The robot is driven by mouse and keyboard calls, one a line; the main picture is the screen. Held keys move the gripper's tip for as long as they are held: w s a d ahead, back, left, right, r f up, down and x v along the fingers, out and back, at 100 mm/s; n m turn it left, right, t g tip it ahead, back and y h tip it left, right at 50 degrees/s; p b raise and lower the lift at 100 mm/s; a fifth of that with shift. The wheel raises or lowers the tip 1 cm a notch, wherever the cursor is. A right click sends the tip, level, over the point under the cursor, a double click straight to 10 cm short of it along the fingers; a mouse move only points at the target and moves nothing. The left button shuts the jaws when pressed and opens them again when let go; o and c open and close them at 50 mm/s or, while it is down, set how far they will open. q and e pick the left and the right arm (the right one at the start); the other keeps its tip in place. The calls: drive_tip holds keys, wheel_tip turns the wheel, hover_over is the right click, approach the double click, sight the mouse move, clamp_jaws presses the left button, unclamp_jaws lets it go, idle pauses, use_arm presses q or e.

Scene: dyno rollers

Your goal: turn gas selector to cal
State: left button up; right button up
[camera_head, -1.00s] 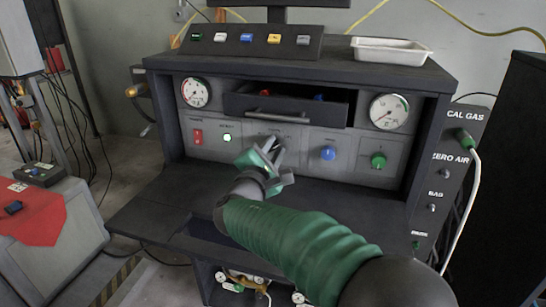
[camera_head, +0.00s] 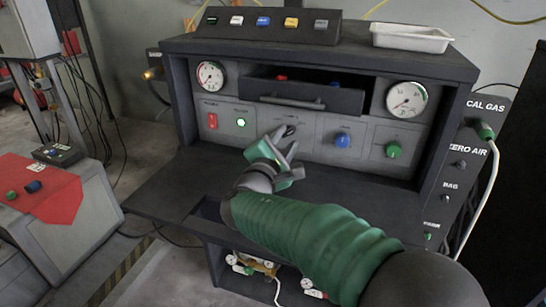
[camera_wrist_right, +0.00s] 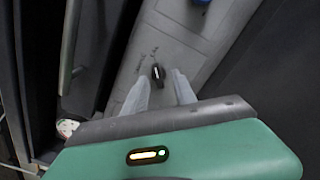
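The gas selector looks to be the small black knob (camera_head: 290,131) with a white mark, on the grey panel between the green light and the blue knob. It shows more clearly in the right wrist view (camera_wrist_right: 157,72). My right gripper (camera_head: 281,147) is in front of this knob, its two pale fingers apart. In the right wrist view the fingers (camera_wrist_right: 159,82) point at the panel, with the knob between or just beyond their tips; I cannot tell whether they touch it. The printed labels around the knob are too small to read. My left gripper is out of view.
A blue knob (camera_head: 342,140) and a green knob (camera_head: 393,149) sit right of the selector, a red switch (camera_head: 212,121) left. A partly open drawer (camera_head: 303,93) juts out above. The dark bench shelf (camera_head: 163,193) below is clear. A white tray (camera_head: 411,37) stands on top.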

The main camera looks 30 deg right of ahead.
drive_tip(key=p+v, duration=0.2)
drive_tip(key=v, duration=1.1)
drive_tip(key=shift+s+a+r+p, duration=0.1)
drive_tip(key=shift+s+a+p, duration=0.1)
drive_tip(key=shift+p, duration=0.2)
drive_tip(key=shift+s+a, duration=0.3)
drive_tip(key=shift+a, duration=0.1)
